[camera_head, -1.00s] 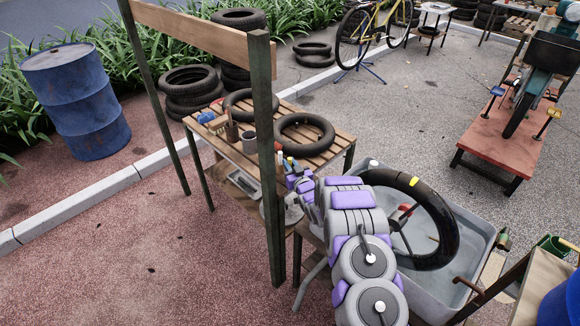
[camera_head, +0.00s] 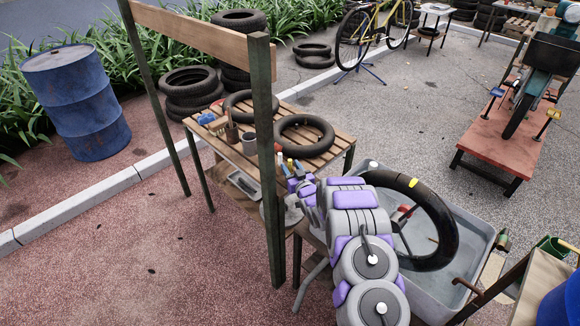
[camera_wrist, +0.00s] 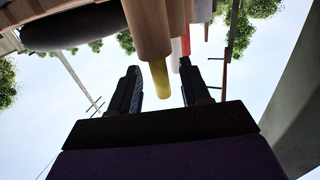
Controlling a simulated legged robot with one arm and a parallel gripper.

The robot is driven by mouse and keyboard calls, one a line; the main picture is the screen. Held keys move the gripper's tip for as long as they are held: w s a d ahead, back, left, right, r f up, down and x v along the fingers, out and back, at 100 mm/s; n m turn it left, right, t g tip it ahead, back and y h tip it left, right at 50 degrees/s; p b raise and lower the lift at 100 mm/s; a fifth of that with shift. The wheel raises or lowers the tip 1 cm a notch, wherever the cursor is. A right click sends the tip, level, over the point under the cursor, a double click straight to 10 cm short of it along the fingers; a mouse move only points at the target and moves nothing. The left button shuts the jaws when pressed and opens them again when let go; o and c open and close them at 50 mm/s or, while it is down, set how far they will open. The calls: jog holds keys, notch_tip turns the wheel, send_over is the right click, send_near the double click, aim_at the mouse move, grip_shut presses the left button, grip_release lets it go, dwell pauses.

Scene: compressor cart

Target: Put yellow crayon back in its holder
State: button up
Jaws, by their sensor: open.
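In the wrist view, a yellow crayon (camera_wrist: 161,78) sticks out of the end of a light wooden cylinder (camera_wrist: 148,28), which looks like its holder. This view seems upside down, with sky at the bottom. My gripper (camera_wrist: 163,82) is open, one dark finger on each side of the crayon's free end, with gaps on both sides. In the head view, my gripper (camera_head: 294,174) is at the near edge of the slatted table (camera_head: 262,164), partly hidden by my arm. A small yellow tip (camera_head: 290,162) shows just beyond it.
More wooden cylinders and a red-and-white piece (camera_wrist: 186,42) stand close by the right finger. A wooden post (camera_head: 267,150) rises just left of my arm. A grey tub (camera_head: 478,242) is to the right.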

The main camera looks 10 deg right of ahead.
jog(key=p+v, duration=0.2)
jog(key=v, duration=0.9)
jog(key=s+d+r+g+h, duration=0.2)
jog(key=s+r+g, duration=0.15)
jog(key=r, duration=0.25)
jog(key=s+d+r+g+h, duration=0.1)
jog(key=s+r+g+h, duration=0.1)
jog(key=s+r+g, duration=0.3)
jog(key=s+a+r+m+g, duration=0.1)
jog(key=s+r, duration=0.4)
jog(key=s, duration=1)
jog(key=s+a+r+m+g, duration=0.1)
jog(key=s+a+r+g, duration=0.2)
jog(key=s, duration=1.2)
jog(key=s+a+r+g, duration=0.2)
jog(key=s+r+g, duration=0.4)
jog(key=s, duration=0.9)
jog(key=shift+s+r+m+g, duration=0.25)
jog(key=shift+r+m+g, duration=0.05)
jog(key=shift+m+g, duration=0.1)
